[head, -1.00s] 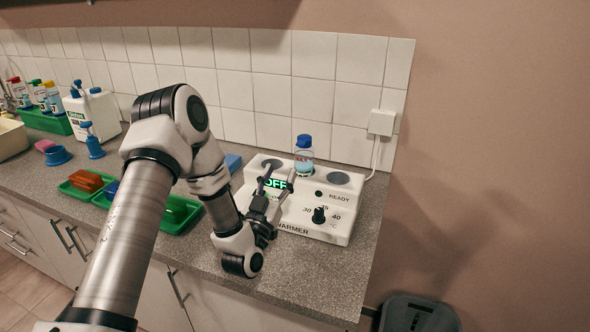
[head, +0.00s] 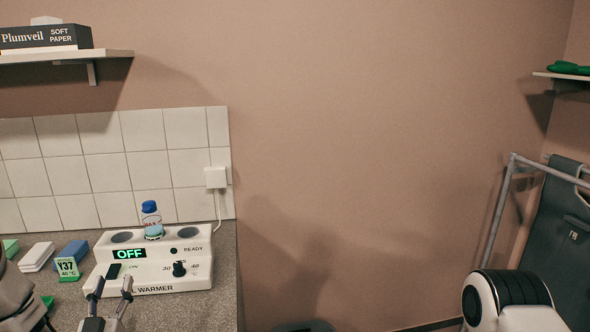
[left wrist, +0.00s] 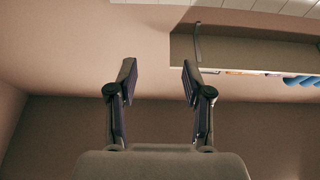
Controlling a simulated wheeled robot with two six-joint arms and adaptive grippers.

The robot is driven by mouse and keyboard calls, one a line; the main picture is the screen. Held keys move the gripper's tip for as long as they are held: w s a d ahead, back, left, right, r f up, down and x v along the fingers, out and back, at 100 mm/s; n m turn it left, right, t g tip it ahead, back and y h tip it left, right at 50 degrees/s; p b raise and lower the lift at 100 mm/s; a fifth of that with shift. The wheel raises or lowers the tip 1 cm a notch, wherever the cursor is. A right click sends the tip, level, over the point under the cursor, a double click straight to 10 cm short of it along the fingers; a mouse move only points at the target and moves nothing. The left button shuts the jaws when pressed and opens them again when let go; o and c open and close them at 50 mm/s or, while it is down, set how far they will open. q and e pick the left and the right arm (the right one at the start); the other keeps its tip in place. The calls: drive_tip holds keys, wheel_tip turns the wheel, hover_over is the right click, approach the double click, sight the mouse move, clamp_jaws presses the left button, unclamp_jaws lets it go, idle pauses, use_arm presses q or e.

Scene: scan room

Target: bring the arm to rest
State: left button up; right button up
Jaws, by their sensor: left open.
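My left gripper (head: 111,284) is low in the head view, in front of the left part of the white warmer (head: 190,285) as seen from the head. Its two fingers point up, apart, with nothing between them. In the left wrist view the open fingers (left wrist: 158,66) frame only wall and the underside of a shelf. Part of my left arm is cut off at the left edge of the head view. At the lower right is a white and black part of my right arm; its gripper is out of the picture.
A blue-capped bottle (head: 151,218) stands in the warmer, whose display (head: 129,254) reads OFF. A Y37 card (head: 67,268) and blue and white blocks are left of it. A wall shelf (head: 70,56) is above. The counter ends right of the warmer; bare wall follows.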

use_arm(q)
drive_tip(key=d+f+m+g+h, duration=0.3)
drive_tip(key=d+f+h, duration=0.1)
drive_tip(key=d+f, duration=0.5)
drive_tip(key=s+d+f+m+g+h, duration=0.1)
drive_tip(key=s+d+f+g, duration=0.3)
drive_tip(key=f, duration=0.5)
drive_tip(key=s+d+f+g+h, duration=0.1)
drive_tip(key=s+d+f+g, duration=0.1)
drive_tip(key=s+f+g, duration=0.35)
drive_tip(key=s+f+n+g, duration=0.1)
drive_tip(key=s+f+g, duration=0.3)
drive_tip(key=s, duration=0.6)
drive_tip(key=s+f+n+g, duration=0.1)
drive_tip(key=s+f+g, duration=0.4)
drive_tip(key=s, duration=0.6)
drive_tip(key=shift+s+d+f+y, duration=0.25)
drive_tip(key=shift+f+y, duration=0.15)
drive_tip(key=shift+f, duration=0.1)
drive_tip(key=shift+a, duration=0.1)
